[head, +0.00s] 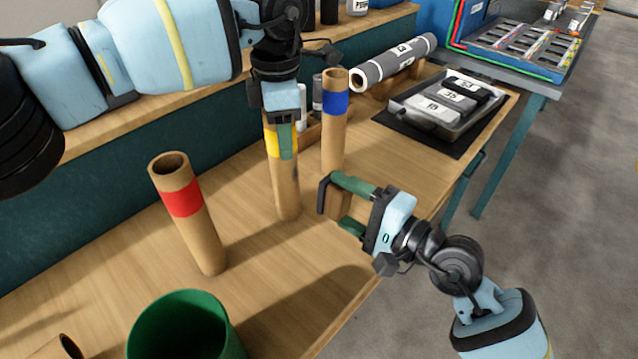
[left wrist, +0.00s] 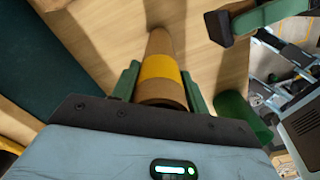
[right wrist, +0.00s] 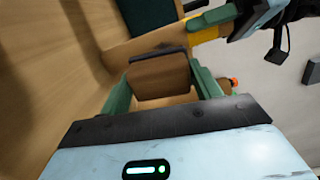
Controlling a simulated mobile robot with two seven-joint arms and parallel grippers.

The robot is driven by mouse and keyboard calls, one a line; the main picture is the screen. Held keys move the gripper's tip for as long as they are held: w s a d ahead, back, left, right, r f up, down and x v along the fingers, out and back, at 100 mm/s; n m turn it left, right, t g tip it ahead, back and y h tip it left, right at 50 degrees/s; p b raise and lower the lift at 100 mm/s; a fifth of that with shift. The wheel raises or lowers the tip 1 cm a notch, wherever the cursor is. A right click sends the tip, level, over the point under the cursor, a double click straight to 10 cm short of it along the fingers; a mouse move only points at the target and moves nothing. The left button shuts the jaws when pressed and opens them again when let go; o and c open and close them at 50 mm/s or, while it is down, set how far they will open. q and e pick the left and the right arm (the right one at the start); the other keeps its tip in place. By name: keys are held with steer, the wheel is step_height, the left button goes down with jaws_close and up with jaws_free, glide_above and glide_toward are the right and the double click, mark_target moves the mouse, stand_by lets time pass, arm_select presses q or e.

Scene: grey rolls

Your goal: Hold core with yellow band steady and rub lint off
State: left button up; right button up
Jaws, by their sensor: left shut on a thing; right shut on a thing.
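The core with the yellow band (head: 287,190) stands on the table, close to upright. My left gripper (head: 281,135) is shut on it from above, around the yellow band; the left wrist view shows the band (left wrist: 160,67) between the green fingers. My right gripper (head: 345,205) is shut on a brown block with a dark edge strip (right wrist: 160,77). The block is held to the right of the core, apart from it, near the table's front edge. The yellow band also shows at the top of the right wrist view (right wrist: 205,35). No lint can be made out.
A core with a red band (head: 182,203) stands to the left, and one with a blue band (head: 334,125) stands just behind. A green bin (head: 180,325) is at the front. A grey roll (head: 395,63) and a tray of labelled items (head: 415,112) lie at the back right.

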mark_target(322, 204)
steer(key=shift+w+a+f, duration=0.1)
steer(key=shift+w+a, duration=0.05)
steer(key=shift+a, duration=0.65)
steer(key=shift+w+a, duration=0.2)
steer(key=shift+a, duration=0.6)
steer(key=shift+w+a+f, duration=0.1)
steer(key=shift+w+a, duration=0.05)
steer(key=shift+a, duration=0.65)
steer(key=shift+x, duration=1.05)
steer(key=w+d, duration=0.2)
steer(key=w, duration=0.1)
steer(key=shift+d, duration=0.3)
steer(key=shift+s+a, duration=1.4)
steer(key=shift+s, duration=0.15)
steer(key=shift+r, duration=0.15)
